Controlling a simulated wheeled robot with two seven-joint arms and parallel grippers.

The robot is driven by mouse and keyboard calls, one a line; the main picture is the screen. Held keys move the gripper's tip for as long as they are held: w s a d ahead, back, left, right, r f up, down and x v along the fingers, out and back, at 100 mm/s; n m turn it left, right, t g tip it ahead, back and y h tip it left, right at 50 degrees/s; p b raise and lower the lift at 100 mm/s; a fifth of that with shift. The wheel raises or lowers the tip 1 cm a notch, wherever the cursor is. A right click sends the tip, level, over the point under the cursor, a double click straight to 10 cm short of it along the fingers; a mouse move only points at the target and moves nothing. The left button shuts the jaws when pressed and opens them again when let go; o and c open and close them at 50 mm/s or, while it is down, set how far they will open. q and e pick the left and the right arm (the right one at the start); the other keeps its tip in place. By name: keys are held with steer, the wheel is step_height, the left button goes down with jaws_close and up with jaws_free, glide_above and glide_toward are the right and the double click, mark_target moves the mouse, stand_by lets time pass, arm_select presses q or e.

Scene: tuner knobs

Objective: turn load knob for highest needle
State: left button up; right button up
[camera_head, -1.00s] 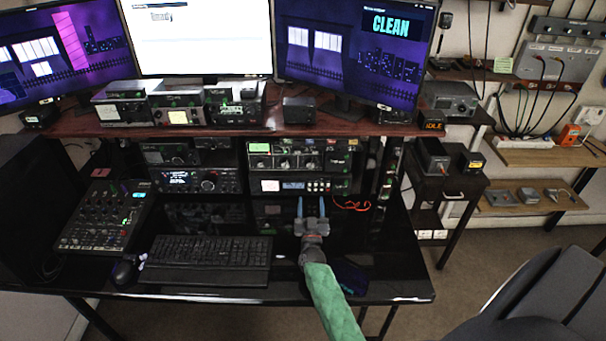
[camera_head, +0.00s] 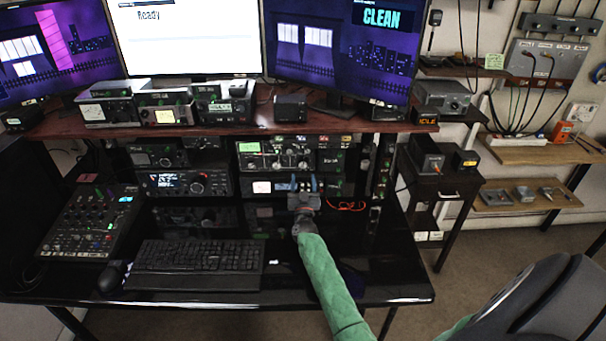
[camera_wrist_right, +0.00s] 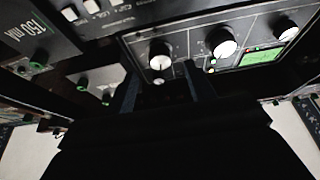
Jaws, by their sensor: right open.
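The tuner (camera_head: 290,153) is a dark box with a lit green meter (camera_head: 248,147) and several knobs, on the shelf under the monitors. In the right wrist view its face appears turned over, with the green meter (camera_wrist_right: 260,58) at right and silver-faced knobs in a row. The nearest large knob (camera_wrist_right: 160,56) lies just beyond my fingertips; another knob (camera_wrist_right: 222,42) is to its right. I cannot read which is the load knob. My right gripper (camera_head: 303,184) is open and empty, apart from the knobs, below the tuner's front in the head view. My left gripper is out of view.
Below the tuner is another radio unit (camera_head: 262,187). A red cable (camera_head: 345,205) lies right of the gripper. The keyboard (camera_head: 197,256) and mixer (camera_head: 92,225) occupy the desk's left. A monitor reads "CLEAN" (camera_head: 381,18). The desk's right front is mostly clear.

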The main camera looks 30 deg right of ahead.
mark_target(303, 167)
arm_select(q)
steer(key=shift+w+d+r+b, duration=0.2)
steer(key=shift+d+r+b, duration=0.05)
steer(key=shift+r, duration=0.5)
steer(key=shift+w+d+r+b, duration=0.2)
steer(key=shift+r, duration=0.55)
arm_select(e)
steer(key=shift+x, duration=2.6)
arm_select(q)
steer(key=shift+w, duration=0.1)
arm_select(e)
steer(key=c, duration=1)
